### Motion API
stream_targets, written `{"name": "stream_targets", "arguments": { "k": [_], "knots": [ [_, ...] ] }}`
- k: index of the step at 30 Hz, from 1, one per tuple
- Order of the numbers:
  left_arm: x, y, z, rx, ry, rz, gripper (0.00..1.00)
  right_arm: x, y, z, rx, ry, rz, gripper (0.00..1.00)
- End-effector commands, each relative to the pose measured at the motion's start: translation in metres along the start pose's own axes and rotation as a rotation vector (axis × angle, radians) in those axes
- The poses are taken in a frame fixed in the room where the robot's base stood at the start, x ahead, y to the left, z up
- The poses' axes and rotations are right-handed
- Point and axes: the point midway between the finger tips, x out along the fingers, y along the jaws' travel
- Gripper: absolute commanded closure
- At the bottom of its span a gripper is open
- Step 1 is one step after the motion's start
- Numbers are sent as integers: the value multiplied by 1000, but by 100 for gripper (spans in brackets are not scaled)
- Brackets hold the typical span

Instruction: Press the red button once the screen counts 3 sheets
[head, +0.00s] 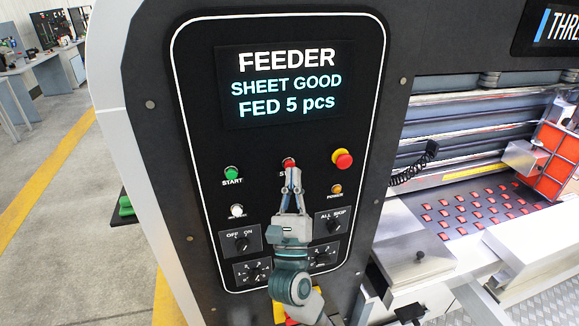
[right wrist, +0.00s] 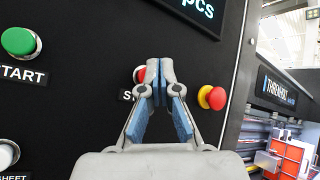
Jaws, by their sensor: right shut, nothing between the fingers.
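The feeder screen (head: 287,86) reads "FEEDER, SHEET GOOD, FED 5 pcs". The red button (head: 289,162) sits below the screen, its label mostly hidden behind my right gripper (head: 291,172). In the right wrist view the red button (right wrist: 139,74) shows just left of the fingertips of my right gripper (right wrist: 159,66). That gripper is shut and empty, with its tips at or very close to the button; I cannot tell whether they touch it. My left gripper is not in view.
A green START button (head: 231,173) is to the left. A red mushroom knob on a yellow base (head: 342,159) is to the right, above an orange POWER button (head: 336,189). Rotary switches (head: 242,244) lie below. The machine bed (head: 470,210) with red pieces is at right.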

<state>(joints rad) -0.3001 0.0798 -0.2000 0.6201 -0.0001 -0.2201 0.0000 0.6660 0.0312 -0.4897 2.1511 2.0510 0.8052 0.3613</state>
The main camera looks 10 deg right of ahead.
Motion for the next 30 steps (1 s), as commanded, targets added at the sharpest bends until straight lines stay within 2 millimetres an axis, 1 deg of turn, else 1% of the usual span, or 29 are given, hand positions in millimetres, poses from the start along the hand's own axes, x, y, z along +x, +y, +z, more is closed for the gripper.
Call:
{"name": "stream_targets", "arguments": {
  "k": [21,30],
  "knots": [
    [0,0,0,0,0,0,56,0,0,0,0,0,0,100],
    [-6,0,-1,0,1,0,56,6,2,-2,0,0,0,100]
  ]
}}
